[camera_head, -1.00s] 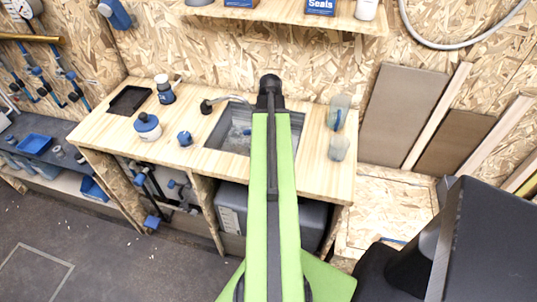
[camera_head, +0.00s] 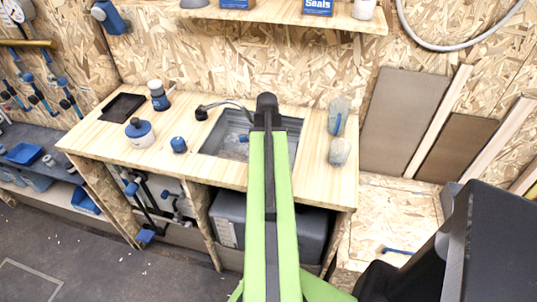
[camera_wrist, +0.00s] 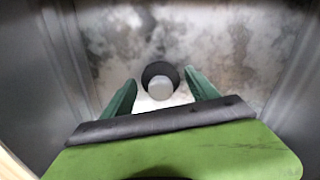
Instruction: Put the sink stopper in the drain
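The sink (camera_head: 215,140) is a grey basin let into the wooden counter, with my arm across it. In the wrist view its mottled floor (camera_wrist: 235,45) lies below my gripper (camera_wrist: 160,76). The two green fingers stand apart with a gap between them. In that gap, a dark round piece (camera_wrist: 150,72) with a pale grey round part (camera_wrist: 160,89) shows near the basin floor. It may be the stopper, the drain, or one over the other; I cannot tell which. Neither finger visibly touches it. My arm hides the gripper in the head view.
The counter (camera_head: 100,140) holds a black tray (camera_head: 122,107), a white tub with a blue lid (camera_head: 140,132), a small blue object (camera_head: 178,145) and a dark bottle (camera_head: 158,96) left of the sink.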

